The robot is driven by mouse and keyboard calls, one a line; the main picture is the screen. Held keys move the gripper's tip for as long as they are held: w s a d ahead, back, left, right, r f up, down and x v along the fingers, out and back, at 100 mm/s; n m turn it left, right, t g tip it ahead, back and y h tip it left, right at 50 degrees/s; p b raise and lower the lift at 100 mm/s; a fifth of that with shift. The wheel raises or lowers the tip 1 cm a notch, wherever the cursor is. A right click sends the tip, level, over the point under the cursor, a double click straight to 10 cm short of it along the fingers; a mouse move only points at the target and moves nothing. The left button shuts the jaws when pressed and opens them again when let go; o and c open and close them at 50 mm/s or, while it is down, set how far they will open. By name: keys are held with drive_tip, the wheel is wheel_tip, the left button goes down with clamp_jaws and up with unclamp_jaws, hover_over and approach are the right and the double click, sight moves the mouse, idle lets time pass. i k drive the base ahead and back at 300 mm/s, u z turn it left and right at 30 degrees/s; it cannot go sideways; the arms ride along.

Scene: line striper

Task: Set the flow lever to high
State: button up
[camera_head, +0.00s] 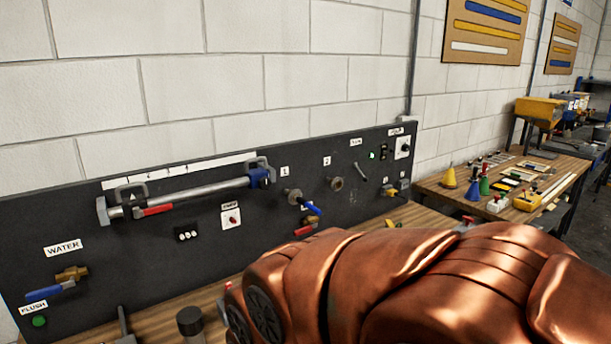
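No label in view can be read surely as "flow", so I cannot tell which control is the flow lever. On the dark panel (120,247), a small grey lever (360,169) sits tilted beneath a white label, next to a green light. A white plate with a black knob (403,148) is at the panel's right end. A white plate with a small red lever (232,218) sits left of centre. A blue-handled valve (52,290) is under the WATER label. My gripper is not in view; my copper-coloured arm fills the lower right and hides part of the bench.
A grey bar with blue and red parts (190,197) is mounted across the panel. Red- and yellow-handled valves stick out below. A dark-capped jar (190,322) stands on the front bench.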

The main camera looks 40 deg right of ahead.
sight(365, 178)
drive_tip(key=u, duration=0.35)
drive_tip(key=k, duration=0.7)
drive_tip(key=z, duration=0.85)
drive_tip(key=i, duration=0.3)
drive_tip(key=z, duration=0.1)
